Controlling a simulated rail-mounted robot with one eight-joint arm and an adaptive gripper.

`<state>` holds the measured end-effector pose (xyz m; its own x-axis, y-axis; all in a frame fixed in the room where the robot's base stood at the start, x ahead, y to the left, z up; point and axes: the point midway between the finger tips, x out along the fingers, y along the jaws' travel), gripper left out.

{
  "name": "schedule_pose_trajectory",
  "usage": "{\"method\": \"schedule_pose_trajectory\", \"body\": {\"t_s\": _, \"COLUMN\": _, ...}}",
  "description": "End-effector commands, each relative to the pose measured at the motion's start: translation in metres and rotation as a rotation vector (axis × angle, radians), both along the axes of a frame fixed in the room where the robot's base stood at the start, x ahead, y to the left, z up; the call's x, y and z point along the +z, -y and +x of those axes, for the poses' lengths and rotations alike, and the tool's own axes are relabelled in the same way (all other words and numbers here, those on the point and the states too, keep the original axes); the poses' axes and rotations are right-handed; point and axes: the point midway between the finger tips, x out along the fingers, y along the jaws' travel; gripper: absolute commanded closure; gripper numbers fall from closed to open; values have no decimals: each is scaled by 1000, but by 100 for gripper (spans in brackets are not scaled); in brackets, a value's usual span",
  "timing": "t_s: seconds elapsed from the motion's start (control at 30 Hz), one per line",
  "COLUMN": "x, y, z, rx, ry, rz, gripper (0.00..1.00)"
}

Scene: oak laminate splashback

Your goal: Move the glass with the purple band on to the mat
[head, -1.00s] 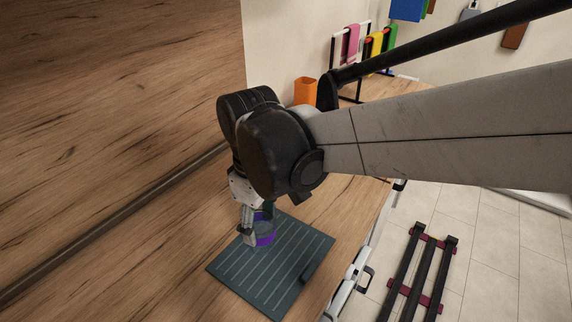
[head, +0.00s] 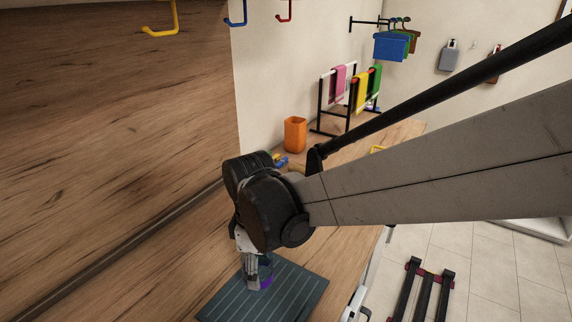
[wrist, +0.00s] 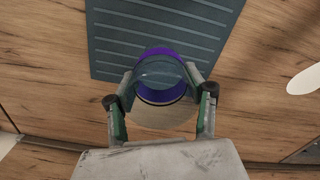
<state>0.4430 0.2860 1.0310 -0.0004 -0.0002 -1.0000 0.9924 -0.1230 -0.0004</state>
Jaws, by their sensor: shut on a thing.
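The glass with the purple band (wrist: 160,88) is between the fingers of my gripper (wrist: 160,103) in the wrist view. It also shows in the head view (head: 267,273), partly hidden by my gripper (head: 257,280). The fingers are shut on its sides. The mat (wrist: 120,40) is dark blue-grey with raised ribs. In the head view the mat (head: 295,292) lies on the wooden counter, and the glass appears over its back left part. I cannot tell whether the glass touches the mat.
An orange container (head: 295,135) stands farther back on the counter. Behind it is a rack with coloured cloths (head: 338,85). The wooden splashback (head: 110,130) runs along the left. Hooks (head: 236,12) hang on the wall above.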

Motion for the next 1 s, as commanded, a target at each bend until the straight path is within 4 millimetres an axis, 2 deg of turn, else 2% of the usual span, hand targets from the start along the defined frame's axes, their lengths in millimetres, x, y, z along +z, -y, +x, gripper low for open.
{"method": "schedule_pose_trajectory", "body": {"t_s": 0.17, "x": -8, "y": 4, "z": 9, "rx": 0, "ry": 0, "rz": 0, "gripper": 86}}
{"method": "schedule_pose_trajectory", "body": {"t_s": 0.5, "x": -45, "y": 4, "z": 9, "rx": 0, "ry": 0, "rz": 0, "gripper": 86}}
{"method": "schedule_pose_trajectory", "body": {"t_s": 0.93, "x": -51, "y": 4, "z": 9, "rx": 0, "ry": 0, "rz": 0, "gripper": 86}}
{"method": "schedule_pose_trajectory", "body": {"t_s": 0.97, "x": -50, "y": 4, "z": 9, "rx": 0, "ry": 0, "rz": 0, "gripper": 50}}
{"method": "schedule_pose_trajectory", "body": {"t_s": 1.0, "x": -50, "y": 4, "z": 9, "rx": 0, "ry": 0, "rz": 0, "gripper": 45}}
